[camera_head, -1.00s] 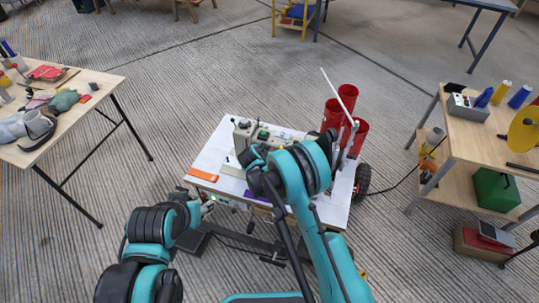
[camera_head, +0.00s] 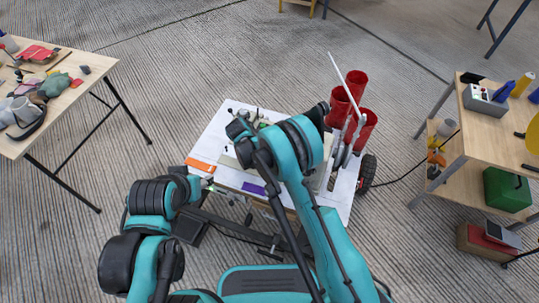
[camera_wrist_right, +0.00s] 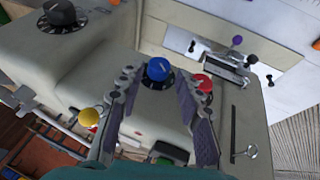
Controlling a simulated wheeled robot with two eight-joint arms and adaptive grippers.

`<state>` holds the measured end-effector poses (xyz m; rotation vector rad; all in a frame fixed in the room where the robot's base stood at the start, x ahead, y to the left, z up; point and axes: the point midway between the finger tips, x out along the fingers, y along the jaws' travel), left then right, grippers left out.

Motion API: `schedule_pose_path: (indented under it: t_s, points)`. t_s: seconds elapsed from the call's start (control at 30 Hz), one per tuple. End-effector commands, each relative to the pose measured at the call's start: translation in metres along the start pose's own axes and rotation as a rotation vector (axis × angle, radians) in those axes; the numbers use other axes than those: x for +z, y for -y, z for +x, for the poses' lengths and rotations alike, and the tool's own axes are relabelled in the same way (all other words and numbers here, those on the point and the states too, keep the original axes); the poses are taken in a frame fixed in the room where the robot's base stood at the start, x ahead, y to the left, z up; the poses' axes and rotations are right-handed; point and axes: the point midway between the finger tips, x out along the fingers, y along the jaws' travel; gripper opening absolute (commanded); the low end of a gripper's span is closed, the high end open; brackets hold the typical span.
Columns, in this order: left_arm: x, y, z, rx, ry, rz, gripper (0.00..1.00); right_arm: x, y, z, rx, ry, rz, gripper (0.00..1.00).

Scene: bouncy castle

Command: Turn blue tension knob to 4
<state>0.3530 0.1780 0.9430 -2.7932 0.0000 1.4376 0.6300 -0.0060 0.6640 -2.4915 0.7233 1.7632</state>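The blue knob (camera_wrist_right: 158,70) sits on a dark round dial on the beige machine (camera_wrist_right: 95,60) in the right wrist view. My right gripper (camera_wrist_right: 158,80) is open, with one finger on each side of the blue knob. Contact is not clear, and the dial numbers and pointer are too small to read. In the head view, my right arm covers most of the machine and its gripper. My left gripper (camera_head: 207,183) is near the cart's left front edge, too small to tell its finger state.
A red knob (camera_wrist_right: 203,83), a yellow knob (camera_wrist_right: 89,117) and a black dial (camera_wrist_right: 61,14) are near the blue knob. Red cylinders (camera_head: 356,84) stand on the white cart (camera_head: 210,140). Wooden tables stand left (camera_head: 85,92) and right (camera_head: 455,135).

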Motion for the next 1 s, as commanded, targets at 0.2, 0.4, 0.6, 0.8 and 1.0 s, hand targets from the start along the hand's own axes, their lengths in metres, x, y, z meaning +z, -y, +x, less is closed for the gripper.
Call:
schedule_pose_path:
  t_s: [0.2, 0.4, 0.6, 0.8, 1.0]
  points:
    - [0.009, 0.0, 0.012, 0.0, 0.0, 0.0, 0.47, 0.001, 0.0, 0.034, 0.0, 0.0, 0.002, 0.35]
    - [0.009, 0.0, 0.012, 0.0, 0.0, 0.0, 0.47, 0.0, 0.0, 0.037, -0.001, -0.001, 0.001, 0.35]
    - [0.009, 0.0, 0.012, 0.0, 0.0, 0.0, 0.47, 0.0, 0.0, 0.036, -0.001, -0.001, 0.001, 0.06]
    - [0.009, 0.0, 0.012, 0.0, 0.0, 0.0, 0.47, 0.0, 0.0, 0.036, -0.003, -0.001, 0.002, 0.0]
    - [0.009, 0.0, 0.012, 0.0, 0.0, 0.0, 0.47, -0.001, -0.002, 0.036, -0.039, -0.002, 0.018, 0.0]
